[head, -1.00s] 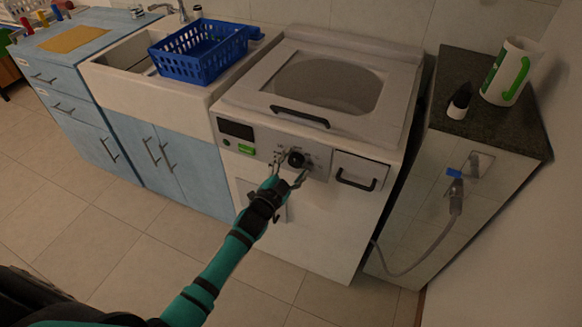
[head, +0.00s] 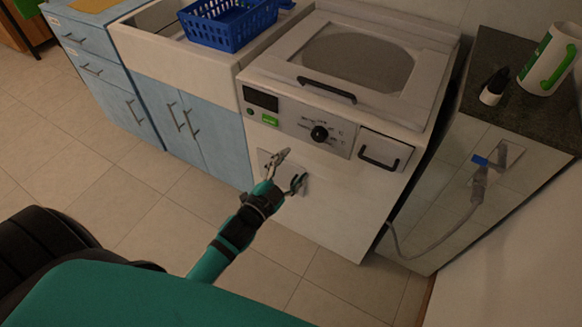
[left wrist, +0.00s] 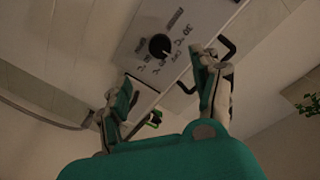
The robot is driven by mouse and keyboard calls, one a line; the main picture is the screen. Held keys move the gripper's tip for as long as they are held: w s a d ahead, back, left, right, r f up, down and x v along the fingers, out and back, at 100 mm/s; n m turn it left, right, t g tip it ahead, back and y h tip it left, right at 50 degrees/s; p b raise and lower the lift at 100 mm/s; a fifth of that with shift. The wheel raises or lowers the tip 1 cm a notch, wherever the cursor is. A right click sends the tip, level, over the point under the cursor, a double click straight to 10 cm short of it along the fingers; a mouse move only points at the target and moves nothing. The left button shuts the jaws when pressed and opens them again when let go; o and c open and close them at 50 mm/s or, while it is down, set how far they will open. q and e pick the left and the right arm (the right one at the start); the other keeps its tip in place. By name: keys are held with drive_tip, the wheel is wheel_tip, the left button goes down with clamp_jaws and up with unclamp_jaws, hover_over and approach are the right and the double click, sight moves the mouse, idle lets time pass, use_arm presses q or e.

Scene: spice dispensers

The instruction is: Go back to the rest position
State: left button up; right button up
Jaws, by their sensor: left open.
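My left gripper (head: 290,167) is open and empty in the head view, in front of the washing machine (head: 330,200) and below its control panel. In the left wrist view its two fingers (left wrist: 165,88) are spread apart with nothing between them. The black knob (head: 319,133) on the panel is apart from the fingers; it also shows in the left wrist view (left wrist: 159,45). My right gripper is not in view.
Tiled floor (head: 110,185) at the left is clear.

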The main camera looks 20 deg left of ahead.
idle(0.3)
use_arm(q)
drive_tip(key=s+f+n+g+y, duration=0.15)
drive_tip(key=s+f+g, duration=0.35)
drive_tip(key=f, duration=0.9)
drive_tip(key=s+f+n+g, duration=0.2)
drive_tip(key=s+f, duration=0.5)
drive_tip(key=f, duration=0.7)
drive_tip(key=s+f+n+g, duration=0.1)
drive_tip(key=s+f+g, duration=0.2)
drive_tip(key=s, duration=0.7)
drive_tip(key=s+a+f+n+g, duration=0.1)
drive_tip(key=s+f+g, duration=0.2)
drive_tip(key=s+f, duration=0.5)
drive_tip(key=s+f+n+g, duration=0.1)
drive_tip(key=s+f+g, duration=0.2)
drive_tip(key=s, duration=0.9)
wheel_tip(320, 180, down, 3)
drive_tip(key=shift+a+f+y+p, duration=0.15)
drive_tip(key=shift+a+y+p, duration=0.15)
drive_tip(key=shift+a+y, duration=0.05)
